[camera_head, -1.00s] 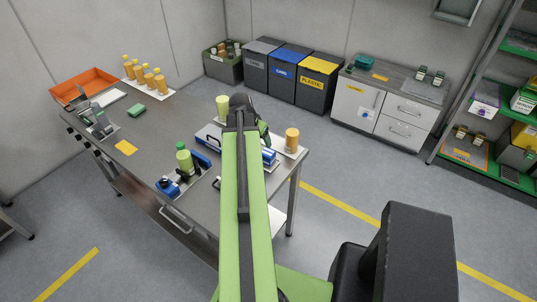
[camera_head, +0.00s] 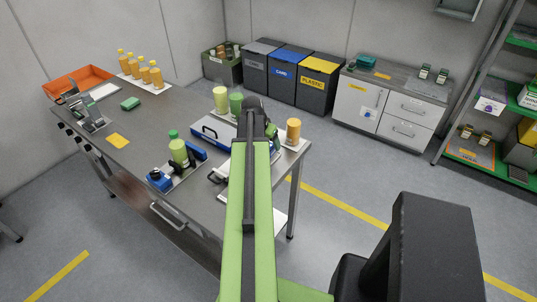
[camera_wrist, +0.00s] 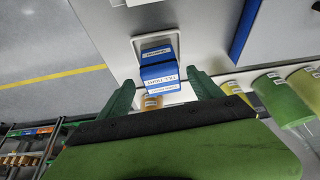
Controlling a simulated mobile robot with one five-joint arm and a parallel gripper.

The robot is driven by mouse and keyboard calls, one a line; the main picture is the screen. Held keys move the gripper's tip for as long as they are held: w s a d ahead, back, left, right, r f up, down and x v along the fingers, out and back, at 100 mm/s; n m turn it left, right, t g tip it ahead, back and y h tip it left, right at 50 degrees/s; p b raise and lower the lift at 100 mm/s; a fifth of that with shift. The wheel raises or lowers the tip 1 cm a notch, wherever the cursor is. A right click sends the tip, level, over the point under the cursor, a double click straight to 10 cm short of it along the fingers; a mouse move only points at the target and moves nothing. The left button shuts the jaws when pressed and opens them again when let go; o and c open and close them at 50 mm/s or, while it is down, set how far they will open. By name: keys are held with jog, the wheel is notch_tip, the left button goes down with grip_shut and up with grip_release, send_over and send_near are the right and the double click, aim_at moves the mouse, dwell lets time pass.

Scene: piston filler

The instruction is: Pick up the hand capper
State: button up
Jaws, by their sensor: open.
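In the wrist view, a blue block with white lettered labels (camera_wrist: 160,74) stands in a pale square recess or tray. The lettering is too small and skewed to read, so I cannot tell for sure that it is the hand capper. My gripper (camera_wrist: 163,92) is open, its two green fingers on either side of the block's near part, apart from it. In the head view my gripper (camera_head: 268,130) is over the right end of the table, and my arm hides most of what is beneath it.
An orange bottle (camera_head: 293,131) stands right of my gripper. A light green bottle (camera_head: 221,99) and a green one (camera_head: 236,104) stand behind. A blue-edged tray unit (camera_head: 213,133) lies to the left. An orange bin (camera_head: 75,83) and several orange bottles are at the table's far left.

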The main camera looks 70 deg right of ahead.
jog(key=b+x, duration=0.5)
jog(key=shift+d+f, duration=0.1)
jog(key=shift+d, duration=0.05)
grip_shut()
jog(key=shift+r+p, duration=0.3)
jog(key=shift+p, duration=0.05)
